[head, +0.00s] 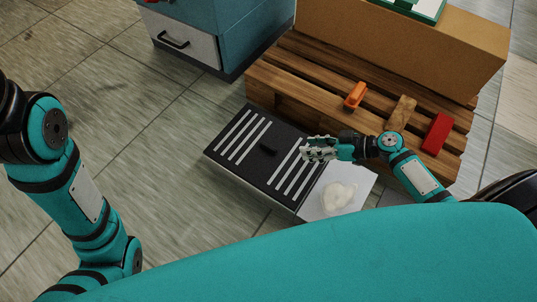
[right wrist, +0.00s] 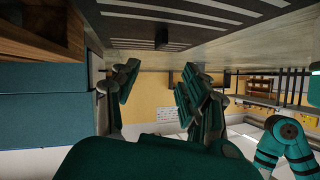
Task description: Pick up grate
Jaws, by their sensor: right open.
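The grate (head: 250,170) is a flat black panel with pale slots and a small dark raised handle (head: 268,149) at its middle. It lies low beside the wooden pallet in the head view. My right gripper (head: 306,150) is over the grate's right part, to the right of the handle, open and with nothing between its fingers. In the right wrist view the scene is upside down: the grate (right wrist: 215,14) spans the top, the handle (right wrist: 161,40) hangs from it, and the open fingers (right wrist: 157,88) point toward the handle, apart from it. My left gripper is out of view.
The pallet (head: 275,106) behind the grate bears an orange item (head: 355,95), a wood piece (head: 402,110), a red block (head: 437,132) and a cardboard box (head: 390,45). A blue cabinet (head: 235,35) stands behind. A pale lump (head: 340,196) lies right of the grate. Floor (head: 150,130) left is clear.

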